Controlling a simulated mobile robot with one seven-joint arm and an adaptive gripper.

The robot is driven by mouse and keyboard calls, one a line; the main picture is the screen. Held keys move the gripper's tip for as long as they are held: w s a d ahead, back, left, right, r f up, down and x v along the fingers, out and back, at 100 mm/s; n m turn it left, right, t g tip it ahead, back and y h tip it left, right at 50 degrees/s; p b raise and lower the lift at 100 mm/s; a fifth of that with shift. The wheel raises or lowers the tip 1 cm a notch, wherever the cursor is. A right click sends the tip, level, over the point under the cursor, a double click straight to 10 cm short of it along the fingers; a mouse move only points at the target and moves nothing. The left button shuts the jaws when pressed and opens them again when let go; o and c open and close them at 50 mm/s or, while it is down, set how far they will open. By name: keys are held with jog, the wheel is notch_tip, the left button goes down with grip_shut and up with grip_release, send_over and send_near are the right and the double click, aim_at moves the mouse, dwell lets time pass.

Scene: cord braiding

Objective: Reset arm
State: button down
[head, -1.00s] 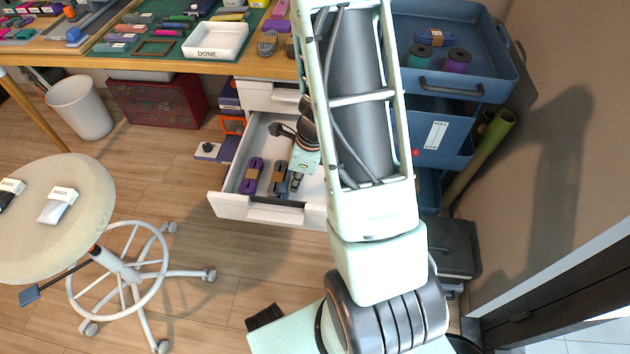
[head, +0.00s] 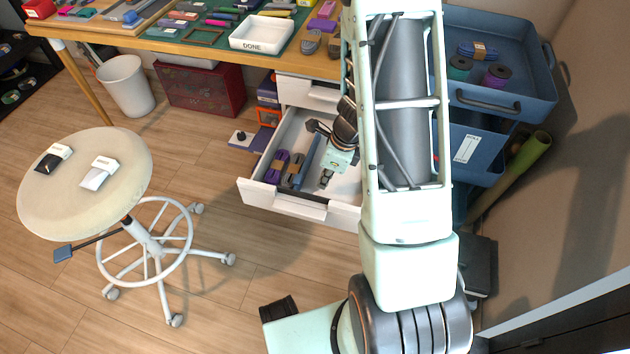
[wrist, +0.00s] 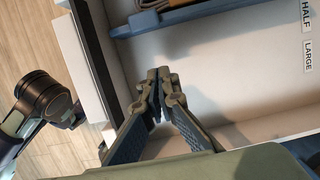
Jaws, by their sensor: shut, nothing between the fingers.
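My gripper (head: 327,177) is over the open white drawer (head: 284,207) under the workbench. In the wrist view my gripper (wrist: 159,76) is shut, with its fingertips together and nothing between them. The drawer's white floor (wrist: 220,60) lies below the fingers. In the head view a purple cord bundle (head: 277,166) and a dark cord bundle with a tan band (head: 296,170) lie in the drawer, left of my gripper. A blue bar-like divider (head: 311,160) lies between them and the gripper; it also shows in the wrist view (wrist: 170,17).
A round stool (head: 85,185) with two small packets stands at left. A blue cart (head: 500,90) with cord and spools stands at right, near the wall. The workbench holds a white DONE tray (head: 262,46). Open floor lies between stool and drawer.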

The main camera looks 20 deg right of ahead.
jog(key=p+v, duration=0.3)
jog(key=v, duration=0.7)
jog(key=shift+a+p, duration=0.2)
jog(key=shift+p, duration=0.1)
jog(key=shift+w, duration=0.15)
